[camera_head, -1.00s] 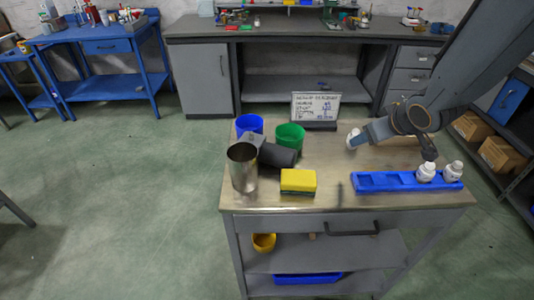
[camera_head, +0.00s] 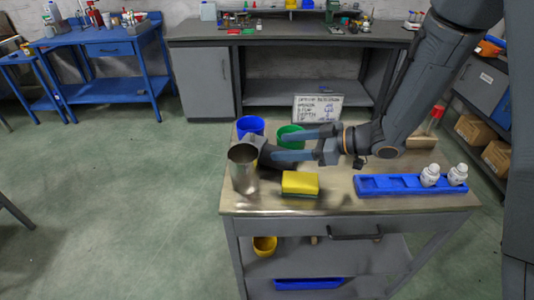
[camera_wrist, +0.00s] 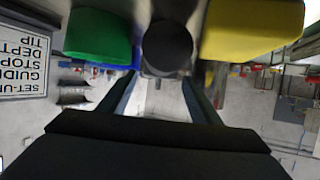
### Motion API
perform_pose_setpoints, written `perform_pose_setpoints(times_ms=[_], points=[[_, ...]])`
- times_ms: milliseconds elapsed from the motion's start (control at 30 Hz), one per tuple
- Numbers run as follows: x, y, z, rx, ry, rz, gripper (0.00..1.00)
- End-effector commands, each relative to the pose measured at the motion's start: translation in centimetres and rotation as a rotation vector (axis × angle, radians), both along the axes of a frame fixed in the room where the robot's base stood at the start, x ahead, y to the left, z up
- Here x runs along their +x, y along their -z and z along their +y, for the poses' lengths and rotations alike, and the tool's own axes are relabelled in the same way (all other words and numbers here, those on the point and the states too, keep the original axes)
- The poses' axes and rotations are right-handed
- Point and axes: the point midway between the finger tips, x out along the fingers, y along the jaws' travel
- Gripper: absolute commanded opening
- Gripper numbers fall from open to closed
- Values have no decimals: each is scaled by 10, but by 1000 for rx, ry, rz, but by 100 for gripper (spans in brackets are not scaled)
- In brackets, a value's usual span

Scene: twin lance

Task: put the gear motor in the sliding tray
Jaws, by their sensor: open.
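The gear motor appears to be the dark cylinder (camera_head: 268,157) lying on the workbench between a metal cup and a yellow sponge. My gripper (camera_head: 277,147) is open and reaches in from the right, its fingers at the cylinder and partly hiding it. In the wrist view, the round dark end of the cylinder (camera_wrist: 167,48) lies ahead between the open fingers (camera_wrist: 158,82). I cannot tell if they touch it. The sliding tray may be the drawer (camera_head: 300,228) with a dark handle under the bench top, which looks shut.
The metal cup (camera_head: 243,172), blue cup (camera_head: 249,125), green cup (camera_head: 288,132) and yellow sponge (camera_head: 300,183) stand close around the cylinder. A blue compartment tray (camera_head: 385,184) with two white bottles is at the right. A sign (camera_head: 318,108) stands at the back.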

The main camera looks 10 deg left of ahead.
Motion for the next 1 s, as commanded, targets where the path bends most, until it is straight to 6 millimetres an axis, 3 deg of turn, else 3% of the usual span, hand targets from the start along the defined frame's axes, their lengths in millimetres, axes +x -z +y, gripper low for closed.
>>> perform_pose_setpoints(times_ms=[267,567,900,1000], points=[[2,16,31,0,-1,-1,58],[4,19,34,0,1,0,58],[4,19,34,0,1,0,0],[5,17,34,3,1,-4,0]])
